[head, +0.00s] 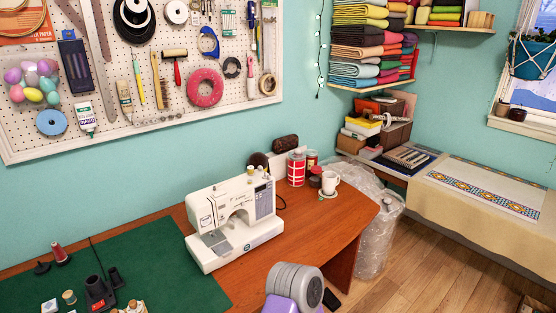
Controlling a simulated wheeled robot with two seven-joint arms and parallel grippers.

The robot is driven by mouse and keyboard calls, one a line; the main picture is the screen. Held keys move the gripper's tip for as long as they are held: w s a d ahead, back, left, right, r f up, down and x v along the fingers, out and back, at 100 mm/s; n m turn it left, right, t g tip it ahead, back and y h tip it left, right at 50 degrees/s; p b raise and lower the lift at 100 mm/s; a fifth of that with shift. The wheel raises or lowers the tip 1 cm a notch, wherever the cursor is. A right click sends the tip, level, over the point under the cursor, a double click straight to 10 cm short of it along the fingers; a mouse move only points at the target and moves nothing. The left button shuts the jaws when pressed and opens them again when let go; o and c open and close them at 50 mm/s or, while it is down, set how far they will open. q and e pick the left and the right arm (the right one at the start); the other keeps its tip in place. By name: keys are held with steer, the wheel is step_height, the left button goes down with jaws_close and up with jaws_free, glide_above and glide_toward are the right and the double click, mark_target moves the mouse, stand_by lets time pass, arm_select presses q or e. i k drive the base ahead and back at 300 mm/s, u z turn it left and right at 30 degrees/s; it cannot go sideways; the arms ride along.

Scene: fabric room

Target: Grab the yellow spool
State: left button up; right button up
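A small spool with a yellowish-tan top (69,297) stands on the green mat (160,255) at the lower left, near the bottom edge of the head view. It is small, and its exact colour is hard to tell. A red spool (61,253) stands farther back on the mat. Pale wooden spool-like pieces (135,307) are cut off by the bottom edge. Neither of my grippers can be made out in this view.
A dark holder-like object (98,292) stands right of the yellowish spool. A white sewing machine (235,220) stands on the wooden table (300,245). A red-and-white can (296,168) and a white mug (330,182) are behind. A pegboard (130,130) hangs above.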

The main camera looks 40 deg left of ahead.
mark_target(250, 169)
steer(key=i, duration=1.4)
steer(key=u, duration=3.35)
